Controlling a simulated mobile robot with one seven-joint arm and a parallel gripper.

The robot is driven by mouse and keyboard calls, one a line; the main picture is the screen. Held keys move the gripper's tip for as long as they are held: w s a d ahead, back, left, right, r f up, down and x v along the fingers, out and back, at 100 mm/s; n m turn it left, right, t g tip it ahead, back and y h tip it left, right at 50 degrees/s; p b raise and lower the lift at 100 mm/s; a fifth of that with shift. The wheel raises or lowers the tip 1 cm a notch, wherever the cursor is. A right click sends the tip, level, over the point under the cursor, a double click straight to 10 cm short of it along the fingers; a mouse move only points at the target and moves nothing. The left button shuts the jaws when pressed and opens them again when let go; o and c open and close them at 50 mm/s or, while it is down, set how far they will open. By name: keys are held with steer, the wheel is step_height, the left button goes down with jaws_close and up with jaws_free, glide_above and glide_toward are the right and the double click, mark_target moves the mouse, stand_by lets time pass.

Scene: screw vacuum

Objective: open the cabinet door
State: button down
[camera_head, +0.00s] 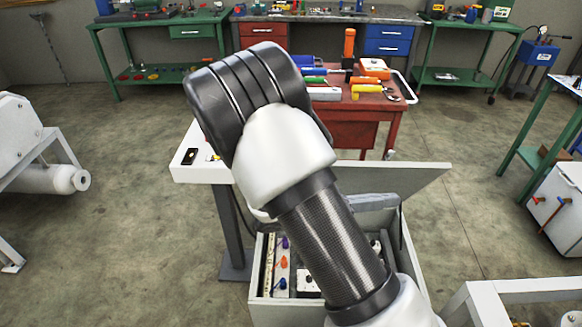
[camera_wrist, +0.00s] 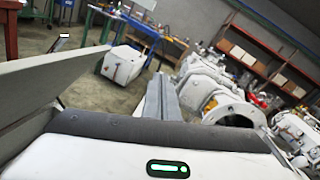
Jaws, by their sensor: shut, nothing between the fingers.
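The cabinet is a grey box (camera_head: 284,311) low in the middle of the head view. Its door (camera_head: 415,185) stands swung away from the box, so coloured knobs inside show. The door also fills the left side of the wrist view (camera_wrist: 50,75). My gripper (camera_head: 385,202) is mostly hidden behind my arm in the head view; its grey fingers show against the inner side of the door. In the wrist view my gripper (camera_wrist: 165,95) is shut and empty, to the right of the door. I cannot tell whether the fingers touch the door.
A red tool table (camera_head: 345,132) stands behind the cabinet. A white-topped stand (camera_head: 195,172) is close on its left. A white frame (camera_head: 490,300) is near at the lower right. Open concrete floor (camera_head: 130,230) lies to the left.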

steer(key=w+a+f+n+t+y+b, duration=0.25)
steer(key=a+f+n+t+y, duration=0.75)
steer(key=n, duration=0.5)
steer(key=w+a+f+n+t+y+b, duration=0.1)
steer(key=w+a+f+n+t+y, duration=0.45)
steer(key=a+f+n+t, duration=0.75)
steer(key=w+d+r+n+g+y+b, duration=0.1)
steer(key=w+r+n+g+y, duration=0.1)
steer(key=w+r, duration=0.8)
steer(key=shift+w+d+r, duration=0.3)
steer(key=shift+w+r, duration=0.1)
steer(key=shift+r, duration=0.2)
